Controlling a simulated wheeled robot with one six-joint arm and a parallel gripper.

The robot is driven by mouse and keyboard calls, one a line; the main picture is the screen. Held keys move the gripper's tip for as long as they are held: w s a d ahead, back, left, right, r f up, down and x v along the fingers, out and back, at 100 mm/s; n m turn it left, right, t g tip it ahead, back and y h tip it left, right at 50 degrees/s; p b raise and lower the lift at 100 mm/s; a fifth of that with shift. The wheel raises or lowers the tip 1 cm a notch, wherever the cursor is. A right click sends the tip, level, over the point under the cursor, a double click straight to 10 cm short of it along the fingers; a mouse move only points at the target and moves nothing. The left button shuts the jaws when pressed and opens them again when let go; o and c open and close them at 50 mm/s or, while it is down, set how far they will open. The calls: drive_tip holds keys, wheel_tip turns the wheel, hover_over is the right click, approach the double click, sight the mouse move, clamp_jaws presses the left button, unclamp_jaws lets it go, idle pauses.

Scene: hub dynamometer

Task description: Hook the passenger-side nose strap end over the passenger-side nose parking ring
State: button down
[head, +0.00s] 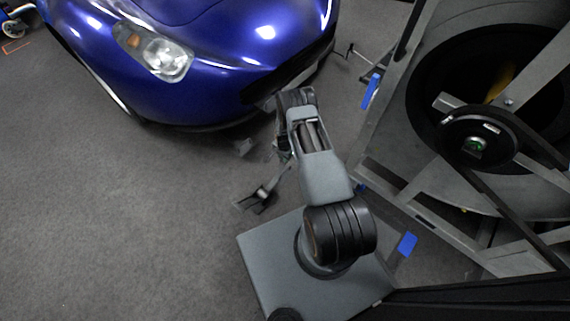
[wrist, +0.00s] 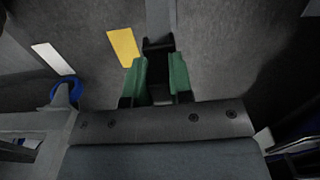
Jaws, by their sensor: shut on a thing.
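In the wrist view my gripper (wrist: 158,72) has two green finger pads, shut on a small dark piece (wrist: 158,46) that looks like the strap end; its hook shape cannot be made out. A blue curved piece (wrist: 66,90), perhaps a ring, shows at the left on a grey part, apart from the fingers. I cannot tell whether it is the passenger-side nose parking ring. In the head view my arm reaches up towards the blue car's nose (head: 250,90), and its links hide much of the wrist area. The strap's run is not clear in either view.
The dynamometer frame (head: 400,170) with its large wheel fills the right. A dark and grey item (head: 257,198) lies near the floor left of my base. A yellow patch (wrist: 124,47) and a white patch (wrist: 53,59) mark the floor.

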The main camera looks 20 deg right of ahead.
drive_tip(key=shift+w+d+f+m+b, duration=0.1)
drive_tip(key=shift+d+f+m+b, duration=0.1)
drive_tip(key=shift+f, duration=0.3)
drive_tip(key=shift+w+d+f+m+b, duration=0.1)
drive_tip(key=shift+f+b, duration=0.1)
drive_tip(key=shift+f, duration=0.3)
drive_tip(key=shift+f+b, duration=1.7)
drive_tip(key=shift+f, duration=0.9)
drive_tip(key=shift+s+a, duration=0.1)
drive_tip(key=shift+a, duration=0.05)
drive_tip(key=shift+f+b, duration=0.35)
drive_tip(key=shift+b, duration=0.2)
drive_tip(key=shift+f+b, duration=0.35)
drive_tip(key=shift+b, duration=0.05)
drive_tip(key=shift+f+b, duration=0.35)
drive_tip(key=shift+f+b, duration=0.7)
drive_tip(key=shift+b, duration=0.05)
